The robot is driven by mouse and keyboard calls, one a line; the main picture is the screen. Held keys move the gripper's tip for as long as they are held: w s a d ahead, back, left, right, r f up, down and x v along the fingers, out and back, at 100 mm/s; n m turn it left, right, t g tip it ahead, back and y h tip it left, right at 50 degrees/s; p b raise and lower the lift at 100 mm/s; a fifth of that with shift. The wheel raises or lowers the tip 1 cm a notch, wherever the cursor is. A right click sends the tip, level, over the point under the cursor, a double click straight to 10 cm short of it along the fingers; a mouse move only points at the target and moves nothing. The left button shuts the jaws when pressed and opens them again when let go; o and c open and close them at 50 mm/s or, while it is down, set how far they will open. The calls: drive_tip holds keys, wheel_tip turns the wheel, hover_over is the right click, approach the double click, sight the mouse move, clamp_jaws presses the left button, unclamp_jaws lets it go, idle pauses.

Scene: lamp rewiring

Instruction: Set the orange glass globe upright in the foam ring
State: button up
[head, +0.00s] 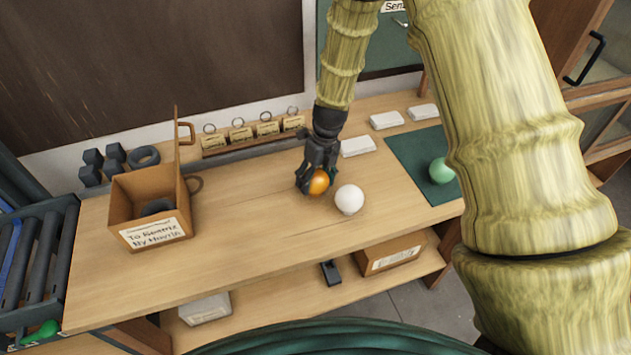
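The orange glass globe (319,182) is near the middle of the wooden bench, just left of a white globe (349,199). My gripper (312,183) points down at the orange globe, with dark fingers beside it and partly hiding it. I cannot tell whether the fingers press on the globe, or whether the globe rests on the bench. A dark ring (145,157) lies at the back left of the bench. Another dark round thing (157,206) sits inside the open cardboard box. I cannot tell which of these is the foam ring.
The cardboard box (151,235) with a raised flap stands at the left of the bench (250,245). A green globe (441,171) sits on a green mat (414,183) at the right. Small tagged blocks (268,129) and white boxes (386,120) line the back. The front middle is clear.

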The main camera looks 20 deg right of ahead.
drive_tip(key=shift+c, duration=0.9)
drive_tip(key=shift+r+b, duration=0.55)
drive_tip(key=shift+r, duration=0.3)
drive_tip(key=shift+r+b, duration=0.4)
drive_tip(key=shift+r, duration=0.5)
drive_tip(key=s+a+b, duration=0.1)
drive_tip(key=s, duration=0.3)
drive_tip(key=s+a+r+b, duration=0.1)
drive_tip(key=s+a, duration=0.1)
drive_tip(key=s, duration=0.3)
drive_tip(key=s+a+b, duration=0.2)
drive_tip(key=s, duration=0.2)
drive_tip(key=shift+s+r, duration=0.15)
drive_tip(key=shift+s, duration=0.2)
drive_tip(key=shift+s+a, duration=0.25)
drive_tip(key=shift+s, duration=0.5)
